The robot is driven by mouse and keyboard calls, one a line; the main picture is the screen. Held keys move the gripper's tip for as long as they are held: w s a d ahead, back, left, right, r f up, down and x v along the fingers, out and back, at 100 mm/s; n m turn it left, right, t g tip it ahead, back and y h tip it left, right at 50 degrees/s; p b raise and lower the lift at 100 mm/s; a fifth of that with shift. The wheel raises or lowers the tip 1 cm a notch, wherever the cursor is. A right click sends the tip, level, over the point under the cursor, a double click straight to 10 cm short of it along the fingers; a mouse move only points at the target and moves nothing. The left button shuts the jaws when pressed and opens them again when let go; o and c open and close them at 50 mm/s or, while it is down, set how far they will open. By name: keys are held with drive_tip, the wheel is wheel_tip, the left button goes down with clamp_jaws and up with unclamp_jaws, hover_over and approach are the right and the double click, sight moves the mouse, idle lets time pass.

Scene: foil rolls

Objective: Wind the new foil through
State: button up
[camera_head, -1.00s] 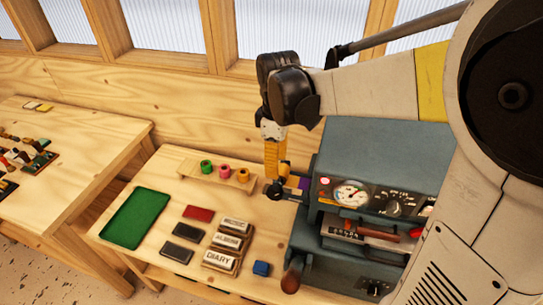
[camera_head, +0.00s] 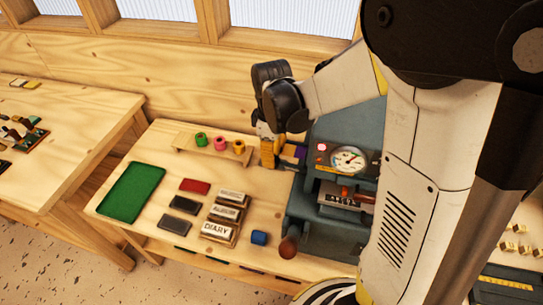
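The grey-blue press (camera_head: 345,133) stands at the right of the bench, partly hidden by my arm. It has a dial gauge (camera_head: 348,159), a red light and a holder with raised letters (camera_head: 342,197). Green (camera_head: 201,139), pink (camera_head: 220,142) and orange (camera_head: 239,146) foil rolls stand on a wooden rack (camera_head: 188,149). My gripper (camera_head: 287,161) is at the press's left side, close to the purple roll. Its fingers are small and dark here, so I cannot tell whether they are open or touch the roll.
A brown-knobbed lever (camera_head: 288,247) sticks out at the press's front left. Another table (camera_head: 85,125) stands at left.

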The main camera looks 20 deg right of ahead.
clamp_jaws()
drive_tip(key=shift+s+d+t+y+b, duration=0.15)
drive_tip(key=shift+t+y+b, duration=0.15)
drive_tip(key=shift+t+y, duration=0.15)
drive_tip(key=o, duration=0.6)
unclamp_jaws()
drive_tip(key=shift+o, duration=0.2)
wheel_tip(320, 180, up, 12)
drive_tip(key=shift+s+d, duration=0.3)
drive_tip(key=shift+d, duration=0.15)
